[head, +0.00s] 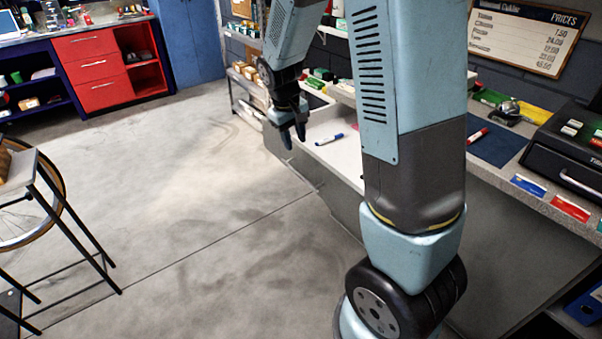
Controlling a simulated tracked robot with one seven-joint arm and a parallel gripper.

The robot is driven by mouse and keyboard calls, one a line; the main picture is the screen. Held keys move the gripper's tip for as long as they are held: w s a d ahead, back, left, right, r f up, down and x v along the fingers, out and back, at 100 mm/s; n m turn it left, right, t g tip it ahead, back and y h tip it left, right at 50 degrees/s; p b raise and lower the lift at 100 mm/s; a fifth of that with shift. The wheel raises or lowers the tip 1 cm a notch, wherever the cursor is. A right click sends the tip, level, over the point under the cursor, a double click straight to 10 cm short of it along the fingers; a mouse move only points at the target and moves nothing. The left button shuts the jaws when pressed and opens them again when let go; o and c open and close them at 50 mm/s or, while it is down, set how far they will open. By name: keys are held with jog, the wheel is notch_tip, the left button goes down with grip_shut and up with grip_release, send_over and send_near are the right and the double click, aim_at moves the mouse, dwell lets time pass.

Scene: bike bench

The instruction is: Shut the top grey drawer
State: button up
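A red marker (477,136) lies on a dark mat (497,147) near a black cash register (572,150). A stool (40,175) stands at left. The concrete floor (200,220) between is clear.

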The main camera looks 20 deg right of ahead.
aim_at(302, 177)
jog(key=f, duration=0.4)
jog(key=d+f, duration=0.1)
jog(key=f, duration=0.4)
jog(key=w+d+f, duration=0.1)
jog(key=f, duration=0.4)
jog(key=shift+w+d+f, duration=0.1)
jog(key=shift+d+f, duration=0.1)
jog(key=shift+f, duration=0.05)
jog(key=shift+c, duration=0.2)
grip_shut()
